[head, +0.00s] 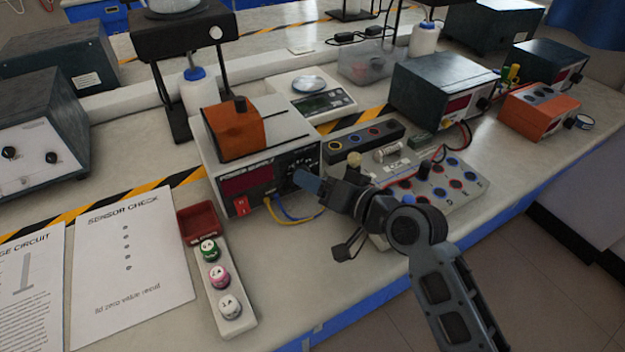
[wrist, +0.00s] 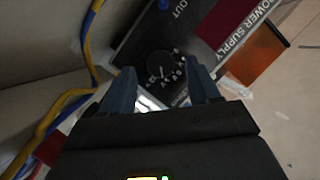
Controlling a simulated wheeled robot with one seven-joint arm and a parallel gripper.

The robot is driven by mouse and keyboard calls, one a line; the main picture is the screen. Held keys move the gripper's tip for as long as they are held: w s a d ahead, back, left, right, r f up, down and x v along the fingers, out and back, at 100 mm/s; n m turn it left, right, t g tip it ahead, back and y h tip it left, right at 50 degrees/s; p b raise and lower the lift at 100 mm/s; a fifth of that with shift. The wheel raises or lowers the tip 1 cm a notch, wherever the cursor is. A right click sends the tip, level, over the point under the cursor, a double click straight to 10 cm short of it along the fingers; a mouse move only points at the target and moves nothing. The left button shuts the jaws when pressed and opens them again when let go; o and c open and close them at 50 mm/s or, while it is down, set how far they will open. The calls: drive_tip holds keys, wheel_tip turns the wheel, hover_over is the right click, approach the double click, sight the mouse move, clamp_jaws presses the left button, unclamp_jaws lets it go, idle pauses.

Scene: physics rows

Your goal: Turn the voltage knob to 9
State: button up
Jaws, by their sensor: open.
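The power supply (head: 222,139) is a white box with a black front, a dark red display and a red switch. Its voltage knob (wrist: 160,66) is a round black dial ringed by white marks; the digits are too small to read. In the wrist view my gripper (wrist: 161,78) is open, its two blue fingers on either side of the knob's dial; I cannot tell whether they touch it. In the head view my gripper (head: 303,178) is at the right part of the front panel and hides much of the knob.
Yellow and blue cables (head: 283,212) hang from the front panel. An orange block (head: 233,130) sits on top of the supply. A terminal board (head: 463,205) lies to the right, behind my arm.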

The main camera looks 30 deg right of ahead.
drive_tip(key=v, duration=0.6)
idle(0.5)
